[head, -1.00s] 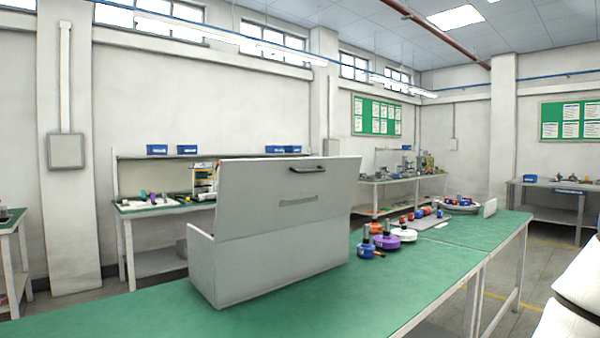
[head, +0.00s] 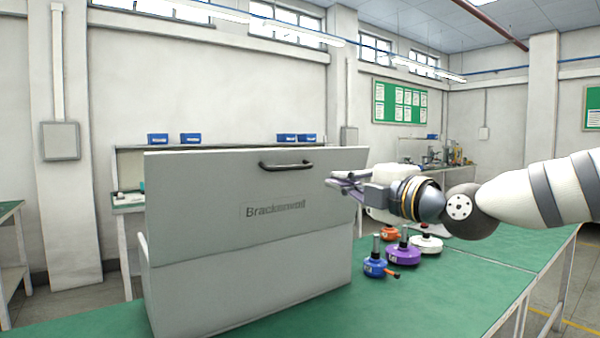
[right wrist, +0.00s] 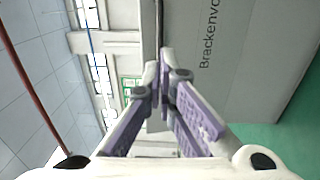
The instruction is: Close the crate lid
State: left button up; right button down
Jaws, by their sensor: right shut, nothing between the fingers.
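The grey crate (head: 250,290) stands on the green table with its lid (head: 210,200) raised and upright. The lid faces me, with a dark handle (head: 287,165) near its top edge and lettering below it. My right gripper (head: 330,182) comes in from the right, its fingers in front of the lid's right part, below and right of the handle. In the right wrist view the fingertips (right wrist: 163,72) are together and empty, overlapping the lid (right wrist: 215,90). I cannot tell whether they touch it. The crate's inside is hidden. My left gripper is not in view.
On the green table (head: 450,290), right of the crate, stand a blue motor (head: 374,266), a purple motor (head: 403,254), a white one (head: 427,244) and an orange one (head: 389,234), below my right arm. The table's front right is clear.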

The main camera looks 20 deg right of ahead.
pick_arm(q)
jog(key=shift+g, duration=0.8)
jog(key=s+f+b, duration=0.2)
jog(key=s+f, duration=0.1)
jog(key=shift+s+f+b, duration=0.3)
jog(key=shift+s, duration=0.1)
pick_arm(e)
jog(key=x, duration=1.3)
jog(key=shift+f, duration=0.25)
jog(key=shift+s+a, duration=0.1)
